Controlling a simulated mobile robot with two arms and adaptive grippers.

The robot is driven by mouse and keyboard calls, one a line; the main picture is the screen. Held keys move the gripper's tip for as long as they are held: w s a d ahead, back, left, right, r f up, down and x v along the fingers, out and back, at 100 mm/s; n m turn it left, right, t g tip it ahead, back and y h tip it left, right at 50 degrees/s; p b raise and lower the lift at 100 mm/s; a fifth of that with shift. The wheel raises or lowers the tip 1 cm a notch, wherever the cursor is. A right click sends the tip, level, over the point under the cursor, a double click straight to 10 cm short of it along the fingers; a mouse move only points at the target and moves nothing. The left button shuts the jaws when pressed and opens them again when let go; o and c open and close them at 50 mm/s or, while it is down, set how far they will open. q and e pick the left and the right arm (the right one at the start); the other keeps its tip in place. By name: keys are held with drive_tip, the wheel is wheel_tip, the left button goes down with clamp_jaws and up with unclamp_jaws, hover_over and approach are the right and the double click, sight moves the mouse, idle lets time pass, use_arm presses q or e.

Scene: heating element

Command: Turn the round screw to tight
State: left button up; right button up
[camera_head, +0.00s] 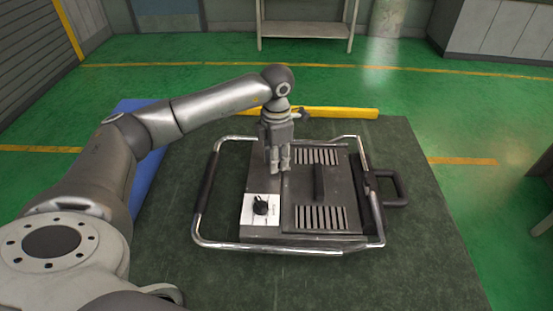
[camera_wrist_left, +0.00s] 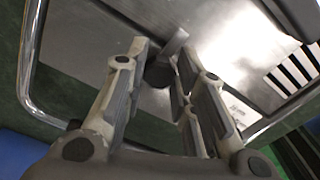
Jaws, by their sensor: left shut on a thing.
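The round screw (camera_wrist_left: 160,74) shows in the left wrist view as a dark round piece on the metal top of the heating element, with a short grey bar rising beside it. My left gripper (camera_wrist_left: 163,66) has its two fingers on either side of the screw and is shut on it. In the head view my left gripper (camera_head: 278,167) points down onto the back left part of the heating element (camera_head: 268,178); its fingers hide the screw there. I cannot tell how tight the screw is. My right gripper is not in view.
The heating element has a chrome tube frame (camera_head: 205,190), vent slots, a black knob (camera_head: 261,205) on a white plate, and a black handle (camera_head: 400,188) at right. It lies on a dark table (camera_head: 420,260). A yellow bar (camera_head: 340,113) is at the table's far edge.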

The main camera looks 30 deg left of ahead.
use_arm(q)
drive_tip(key=shift+w, duration=0.1)
idle(0.3)
drive_tip(key=o, duration=1)
wheel_tip(320, 180, up, 12)
drive_tip(key=shift+r, duration=0.1)
